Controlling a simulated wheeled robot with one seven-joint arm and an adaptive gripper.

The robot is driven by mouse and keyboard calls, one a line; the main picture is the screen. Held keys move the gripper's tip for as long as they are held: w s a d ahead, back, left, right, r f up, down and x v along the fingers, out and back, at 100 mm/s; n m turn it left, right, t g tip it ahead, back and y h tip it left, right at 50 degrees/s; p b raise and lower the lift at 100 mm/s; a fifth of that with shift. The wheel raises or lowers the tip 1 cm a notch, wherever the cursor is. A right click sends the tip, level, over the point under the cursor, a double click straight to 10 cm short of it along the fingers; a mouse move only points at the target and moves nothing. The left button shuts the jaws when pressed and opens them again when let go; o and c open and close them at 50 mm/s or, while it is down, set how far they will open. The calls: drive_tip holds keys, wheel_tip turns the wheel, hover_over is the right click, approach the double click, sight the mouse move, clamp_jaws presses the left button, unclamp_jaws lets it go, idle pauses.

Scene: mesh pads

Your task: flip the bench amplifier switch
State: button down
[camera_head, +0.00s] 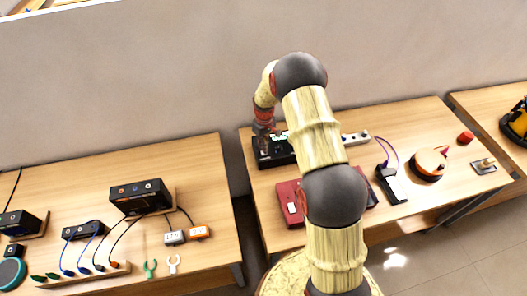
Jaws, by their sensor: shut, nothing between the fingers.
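My gripper (264,130) reaches down at the back left of the right-hand table, beyond my bent arm. Its fingers are small and dark here, shut and empty. It is over or touching a black box (272,158) with small parts on its top; I cannot tell whether they touch. This box may be the bench amplifier, but no label can be read. Its switch cannot be made out, and my arm hides the box's right side.
A red case (289,205) lies in front of the black box, partly behind my arm. The left table (205,160) holds boxes and cables.

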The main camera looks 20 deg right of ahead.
drive_tip(key=shift+f+b, duration=0.65)
drive_tip(key=shift+f, duration=0.45)
idle(0.5)
drive_tip(key=shift+r+p, duration=1.55)
drive_tip(key=shift+r, duration=2)
